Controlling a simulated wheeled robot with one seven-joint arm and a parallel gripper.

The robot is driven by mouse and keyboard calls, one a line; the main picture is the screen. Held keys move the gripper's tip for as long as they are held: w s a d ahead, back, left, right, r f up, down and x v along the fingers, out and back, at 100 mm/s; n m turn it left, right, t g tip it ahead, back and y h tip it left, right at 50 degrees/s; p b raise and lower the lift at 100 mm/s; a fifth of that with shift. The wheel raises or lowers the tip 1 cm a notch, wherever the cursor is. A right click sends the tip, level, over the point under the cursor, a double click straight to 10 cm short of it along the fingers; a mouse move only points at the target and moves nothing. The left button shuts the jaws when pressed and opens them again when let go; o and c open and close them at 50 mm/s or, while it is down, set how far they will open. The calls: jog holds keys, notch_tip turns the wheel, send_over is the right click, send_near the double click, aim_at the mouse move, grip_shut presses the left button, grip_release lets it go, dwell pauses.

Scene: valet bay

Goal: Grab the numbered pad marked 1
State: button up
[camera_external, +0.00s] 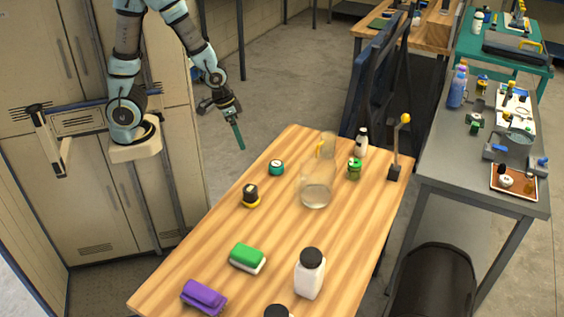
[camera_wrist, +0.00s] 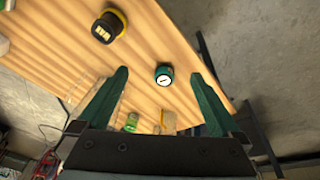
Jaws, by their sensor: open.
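A small round teal object (camera_external: 276,167) sits on the wooden table near its far left edge. In the wrist view it (camera_wrist: 164,76) shows a white round face with one short dark stroke. I cannot tell for sure that the stroke is a 1, and no other clear number pad shows. My gripper (camera_external: 239,142) is in the air beyond the table's left edge, left of the teal object and apart from it. In the wrist view my gripper (camera_wrist: 159,98) is open, with its two green fingers spread and nothing between them touching.
A black-and-yellow round object (camera_external: 250,196) stands nearby, nearer the camera. A clear glass jug (camera_external: 316,194), green jar (camera_external: 354,169) and white bottle (camera_external: 361,142) stand to the right. A green sponge (camera_external: 247,257), white jar (camera_external: 309,275) and purple item (camera_external: 204,297) are at the front.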

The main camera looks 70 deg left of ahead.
aim_at(272, 166)
jog(key=w+d+f+n+t, duration=0.1)
jog(key=d+f, duration=0.1)
jog(key=f, duration=0.1)
jog(key=w+d+f+n+t+y+p, duration=0.1)
jog(key=w+d+f+t, duration=0.1)
jog(key=f, duration=0.2)
jog(key=w+d+f+n+t+y, duration=0.1)
jog(key=w+d+f+n, duration=0.1)
jog(key=f, duration=0.1)
jog(key=shift+d+f+t+p, duration=0.15)
jog(key=shift+d+t+p, duration=0.2)
jog(key=shift+t, duration=0.05)
jog(key=shift+s+a+f+n+t+y+p, duration=0.35)
jog(key=shift+a+f+t+y, duration=0.35)
jog(key=shift+t+y, duration=0.3)
jog(key=shift+s+a+r+t+y, duration=0.2)
jog(key=shift+s+a+t+y, duration=0.15)
jog(key=shift+t, duration=0.2)
jog(key=shift+s+a+r+t+y, duration=0.2)
jog(key=shift+a+t+y, duration=0.05)
jog(key=shift+t+y, duration=0.25)
jog(key=shift+w+a, duration=0.1)
jog(key=shift+a, duration=0.1)
jog(key=p+x, duration=0.1)
jog(key=x, duration=0.3)
jog(key=shift+w+a+p, duration=0.1)
jog(key=shift+w+p, duration=0.2)
jog(key=shift+p, duration=0.05)
jog(key=shift+p+x, duration=1.25)
jog(key=shift+x, duration=1.65)
